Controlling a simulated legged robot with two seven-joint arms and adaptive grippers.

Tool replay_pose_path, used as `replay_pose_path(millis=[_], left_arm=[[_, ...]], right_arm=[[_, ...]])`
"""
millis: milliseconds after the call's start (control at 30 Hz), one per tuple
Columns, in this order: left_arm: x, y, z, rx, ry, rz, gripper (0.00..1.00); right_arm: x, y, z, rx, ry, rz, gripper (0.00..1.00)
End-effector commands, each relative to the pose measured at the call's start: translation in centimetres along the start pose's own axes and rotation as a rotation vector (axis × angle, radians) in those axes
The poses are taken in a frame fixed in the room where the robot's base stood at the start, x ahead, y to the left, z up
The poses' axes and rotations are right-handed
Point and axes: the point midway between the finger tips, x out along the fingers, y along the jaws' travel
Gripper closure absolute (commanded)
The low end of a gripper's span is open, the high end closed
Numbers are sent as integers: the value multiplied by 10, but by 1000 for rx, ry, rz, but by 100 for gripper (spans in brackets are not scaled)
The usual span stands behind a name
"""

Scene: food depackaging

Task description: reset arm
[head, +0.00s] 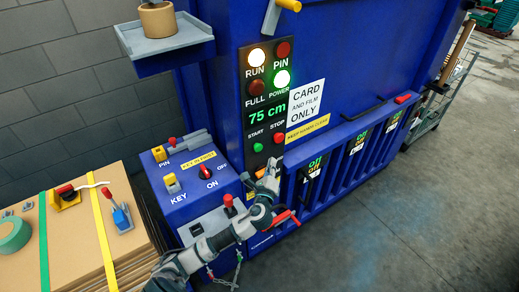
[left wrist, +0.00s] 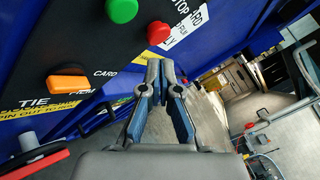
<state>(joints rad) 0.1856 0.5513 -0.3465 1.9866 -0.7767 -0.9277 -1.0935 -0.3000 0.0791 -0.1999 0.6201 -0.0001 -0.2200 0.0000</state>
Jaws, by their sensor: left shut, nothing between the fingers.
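My left arm comes in from the bottom of the head view. Its gripper (head: 270,176) is in front of the blue machine (head: 225,75), just below the start and stop buttons. In the left wrist view the gripper (left wrist: 160,75) is shut with its fingertips together and nothing between them. The green start button (left wrist: 122,10), the red stop button (left wrist: 158,33) and an orange button (left wrist: 67,83) are on the black panel to its left, apart from the fingers. My right gripper is not in view.
A blue control box (head: 185,190) with key and knobs stands left of the gripper. A cardboard stack (head: 75,235) with tape and tools is at lower left. A red lever (left wrist: 35,155) is close at lower left in the left wrist view. The grey floor (head: 400,220) at right is clear.

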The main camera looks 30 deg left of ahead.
Motion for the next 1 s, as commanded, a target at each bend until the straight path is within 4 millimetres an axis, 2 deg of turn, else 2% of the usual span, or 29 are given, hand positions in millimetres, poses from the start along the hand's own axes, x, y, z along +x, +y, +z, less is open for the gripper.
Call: replay_pose_path(millis=[300,367,467,567,600,700,800,1000], left_arm=[[-1,1,-1,-8,3,5,100],[-6,7,-6,-45,17,27,100],[-31,32,-26,-210,67,130,100],[-78,72,-58,-489,128,331,100],[-103,90,-71,-616,145,435,100],[-165,124,-97,-890,152,687,100],[-215,143,-113,-1079,127,890,100],[-295,161,-129,-1325,40,1205,100]], right_arm=[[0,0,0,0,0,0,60],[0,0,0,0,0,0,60],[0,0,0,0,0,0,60],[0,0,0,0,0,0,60],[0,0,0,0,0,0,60],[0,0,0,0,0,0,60],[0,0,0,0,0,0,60],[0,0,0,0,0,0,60]])
